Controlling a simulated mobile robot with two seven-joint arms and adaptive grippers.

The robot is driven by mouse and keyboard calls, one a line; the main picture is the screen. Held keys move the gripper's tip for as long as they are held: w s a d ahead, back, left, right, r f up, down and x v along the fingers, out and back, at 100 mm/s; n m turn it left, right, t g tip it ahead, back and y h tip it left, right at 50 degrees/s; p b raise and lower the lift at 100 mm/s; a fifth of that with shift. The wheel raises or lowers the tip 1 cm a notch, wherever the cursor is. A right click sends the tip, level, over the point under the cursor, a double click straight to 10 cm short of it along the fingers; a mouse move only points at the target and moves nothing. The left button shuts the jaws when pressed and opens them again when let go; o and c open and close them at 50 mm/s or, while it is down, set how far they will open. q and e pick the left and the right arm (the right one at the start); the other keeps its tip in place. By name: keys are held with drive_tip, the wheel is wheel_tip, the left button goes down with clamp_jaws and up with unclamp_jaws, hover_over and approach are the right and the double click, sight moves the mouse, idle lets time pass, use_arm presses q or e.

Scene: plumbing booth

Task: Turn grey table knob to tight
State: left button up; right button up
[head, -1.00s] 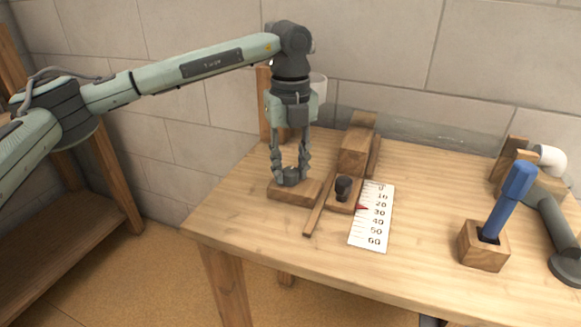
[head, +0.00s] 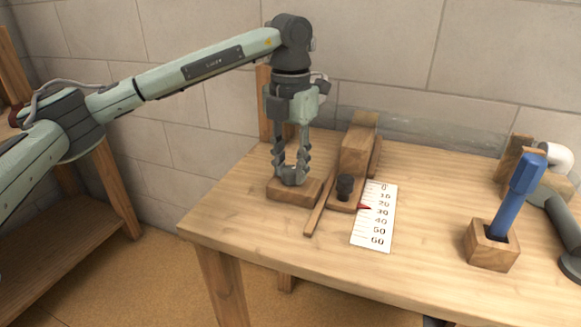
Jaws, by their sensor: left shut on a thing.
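The grey knob (head: 291,176) sits on a small wooden block (head: 294,194) at the left part of the table. My left gripper (head: 291,178) points straight down over the block. Its fingers are shut on the grey knob, one on each side, and hide part of it. Whether the knob is tight cannot be told from its look. My right gripper is not in view.
Right of the block is a wooden slide with a black knob (head: 344,186) and a red pointer beside a numbered scale (head: 375,215). A blue-handled tool (head: 517,195) stands in a wooden holder (head: 491,249). The table's front middle is clear.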

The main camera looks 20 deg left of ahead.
sight(290, 168)
use_arm(q)
drive_tip(key=m, duration=0.4)
drive_tip(key=shift+b, duration=0.3)
drive_tip(key=shift+m, duration=0.9)
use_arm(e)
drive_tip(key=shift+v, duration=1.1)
use_arm(q)
drive_tip(key=shift+m, duration=0.4)
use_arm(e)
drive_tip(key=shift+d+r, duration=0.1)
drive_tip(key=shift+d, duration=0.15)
use_arm(q)
drive_tip(key=o, duration=1.2)
drive_tip(key=shift+c, duration=0.2)
wheel_tip(290, 168, up, 12)
